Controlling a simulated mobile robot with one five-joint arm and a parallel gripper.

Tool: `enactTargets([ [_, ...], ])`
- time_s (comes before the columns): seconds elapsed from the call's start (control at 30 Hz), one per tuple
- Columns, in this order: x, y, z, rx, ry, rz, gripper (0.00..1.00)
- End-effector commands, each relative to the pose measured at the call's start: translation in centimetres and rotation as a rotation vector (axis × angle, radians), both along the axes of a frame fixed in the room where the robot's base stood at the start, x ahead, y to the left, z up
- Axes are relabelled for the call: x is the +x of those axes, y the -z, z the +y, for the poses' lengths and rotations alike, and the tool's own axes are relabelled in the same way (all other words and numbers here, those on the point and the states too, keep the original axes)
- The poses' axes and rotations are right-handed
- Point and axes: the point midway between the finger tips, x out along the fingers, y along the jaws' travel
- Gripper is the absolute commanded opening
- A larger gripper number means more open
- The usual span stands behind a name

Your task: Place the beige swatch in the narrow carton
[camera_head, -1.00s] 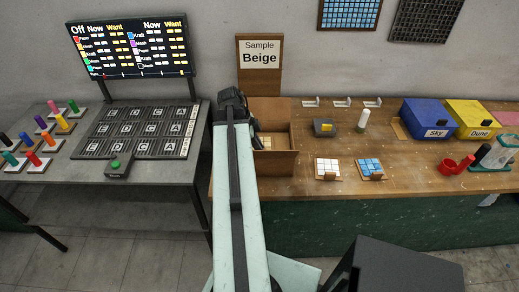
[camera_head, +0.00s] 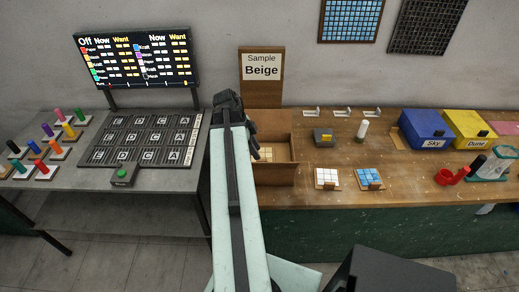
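The cardboard carton (camera_head: 277,174) stands open on the wooden bench, just right of my arm, which hides its left side. A beige tiled piece, seemingly the beige swatch (camera_head: 281,153), shows low inside the carton; its left part is hidden. My gripper (camera_head: 256,151) is dark and partly hidden behind the arm, at the carton's left side beside the beige piece. I cannot make out its fingertips or any gap between them. A sign reading "Sample Beige" (camera_head: 261,66) stands behind the carton.
A white swatch (camera_head: 327,177) and a blue swatch (camera_head: 368,177) lie right of the carton. Blue (camera_head: 424,130) and yellow (camera_head: 468,130) boxes stand farther right. A grey table (camera_head: 180,179) with a panel and coloured pegs is left. Bare bench lies between swatches and boxes.

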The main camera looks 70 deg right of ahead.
Motion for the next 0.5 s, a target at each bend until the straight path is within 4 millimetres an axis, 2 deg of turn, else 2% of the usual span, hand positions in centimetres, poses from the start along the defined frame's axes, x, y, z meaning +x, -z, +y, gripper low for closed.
enactTargets([
  [0.03,0.5,-2.4,0.2,0.001,-0.002,0.000,0.34],
  [0.2,1.8,-5.8,0.7,0.001,-0.001,0.000,0.34],
  [0.33,2.4,-6.8,0.9,0.001,0.000,0.000,0.34],
  [0.5,2.5,-6.6,1.0,0.001,0.001,0.000,0.34],
])
